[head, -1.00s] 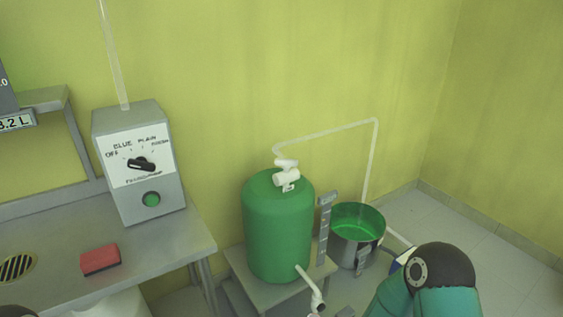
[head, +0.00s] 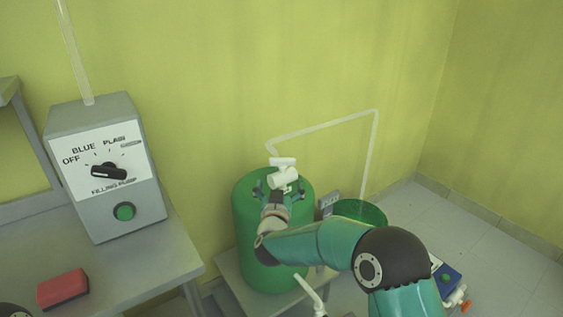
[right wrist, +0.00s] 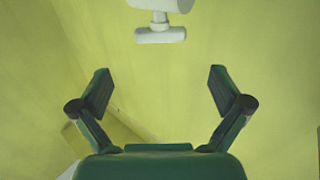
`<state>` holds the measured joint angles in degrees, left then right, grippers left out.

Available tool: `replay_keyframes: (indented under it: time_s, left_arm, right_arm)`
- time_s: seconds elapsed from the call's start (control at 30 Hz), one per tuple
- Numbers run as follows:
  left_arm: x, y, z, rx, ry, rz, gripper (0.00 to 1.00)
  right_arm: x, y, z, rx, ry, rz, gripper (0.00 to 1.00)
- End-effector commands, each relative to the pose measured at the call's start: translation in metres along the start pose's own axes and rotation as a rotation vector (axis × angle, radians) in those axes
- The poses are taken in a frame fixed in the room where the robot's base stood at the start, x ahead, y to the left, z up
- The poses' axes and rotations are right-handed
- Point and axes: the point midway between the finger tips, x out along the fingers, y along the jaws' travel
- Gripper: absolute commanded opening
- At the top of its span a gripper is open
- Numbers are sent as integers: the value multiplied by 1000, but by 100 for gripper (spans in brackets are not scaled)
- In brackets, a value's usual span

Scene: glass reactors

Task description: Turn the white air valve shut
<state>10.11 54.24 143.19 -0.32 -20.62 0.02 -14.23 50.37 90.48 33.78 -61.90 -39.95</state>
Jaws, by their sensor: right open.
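The white air valve (head: 284,178) sits on top of the green tank (head: 247,235), joined to a pale pipe. In the right wrist view the white valve (right wrist: 160,33) shows at the top middle, its T-shaped handle pointing down the picture. My right gripper (head: 272,190) is over the top of the tank, just in front of the valve. In the right wrist view its fingers (right wrist: 160,80) are spread wide with nothing between them, and the handle lies beyond the fingertips. I cannot tell the exact gap.
A grey filling pump box (head: 105,170) and a red sponge (head: 63,288) are on the bench at left. A pail with green inside (head: 365,212) stands right of the tank, under the bent pipe (head: 325,127).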

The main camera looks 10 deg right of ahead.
Motion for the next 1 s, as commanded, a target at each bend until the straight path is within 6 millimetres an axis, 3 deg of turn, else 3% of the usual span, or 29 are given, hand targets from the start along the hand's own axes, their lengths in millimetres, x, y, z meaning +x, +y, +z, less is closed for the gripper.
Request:
replay_keyframes:
  time_s: [0.2, 0.6, 1.0]
  left_arm:
    - [-4, 1, 0, 0, 0, 0, 0]
    - [-10, 3, 0, 0, 1, 0, 0]
    - [-14, 5, 0, 0, 1, 0, 0]
  right_arm:
    - [41, 0, 1, 0, 0, 1, 100]
    - [98, -2, 1, 1, -1, -3, 100]
    - [122, -2, 1, -1, -1, -4, 100]
